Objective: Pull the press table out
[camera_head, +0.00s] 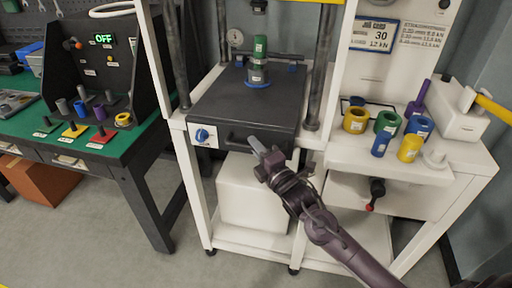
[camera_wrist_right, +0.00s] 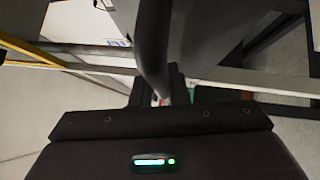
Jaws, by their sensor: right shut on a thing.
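The press table (camera_head: 240,105) is a dark grey slab between the two columns of the white press frame. Its front has a blue knob (camera_head: 201,134) and a dark bar handle (camera_head: 236,141). A green and grey stack (camera_head: 258,62) stands on a blue disc on top of it. My right gripper (camera_head: 262,152) is at the right part of the handle, shut on it. In the right wrist view the handle (camera_wrist_right: 153,45) shows as a dark curved bar running down to the jaws. The left gripper is out of view.
A white side table at the right holds yellow, green and blue rings (camera_head: 356,120) and a red-tipped lever (camera_head: 376,194) below. A green-topped workbench (camera_head: 130,150) with a control box stands at the left. Grey floor (camera_head: 130,245) in front is clear.

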